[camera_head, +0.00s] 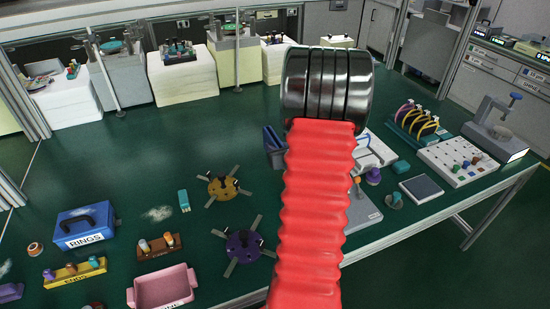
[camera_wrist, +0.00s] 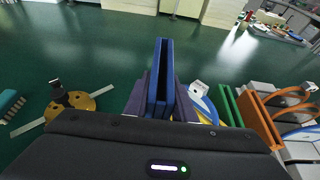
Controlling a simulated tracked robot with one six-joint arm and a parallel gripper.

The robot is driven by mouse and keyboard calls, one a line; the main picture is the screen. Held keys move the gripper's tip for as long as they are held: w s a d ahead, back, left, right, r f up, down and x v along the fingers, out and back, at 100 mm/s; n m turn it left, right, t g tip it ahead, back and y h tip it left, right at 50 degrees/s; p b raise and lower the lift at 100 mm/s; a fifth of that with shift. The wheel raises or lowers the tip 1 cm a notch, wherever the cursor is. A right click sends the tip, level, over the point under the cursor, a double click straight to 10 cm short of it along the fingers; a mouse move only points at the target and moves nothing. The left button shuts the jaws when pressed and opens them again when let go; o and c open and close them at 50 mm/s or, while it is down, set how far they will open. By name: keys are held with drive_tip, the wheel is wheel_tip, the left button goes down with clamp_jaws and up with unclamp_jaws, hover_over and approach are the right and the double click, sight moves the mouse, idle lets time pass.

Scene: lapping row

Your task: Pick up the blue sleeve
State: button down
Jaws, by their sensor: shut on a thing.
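A yellow disc with arms (camera_head: 223,188) and a purple one (camera_head: 243,246) lie left of my arm. A blue RINGS box (camera_head: 84,226), a yellow ENDS tray (camera_head: 74,274) and a pink bin (camera_head: 162,288) stand at lower left. Coloured upright plates (camera_wrist: 258,118) stand close on the right.

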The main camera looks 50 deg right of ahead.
wheel_tip(320, 180, up, 9)
drive_tip(key=shift+f, duration=0.15)
idle(0.7)
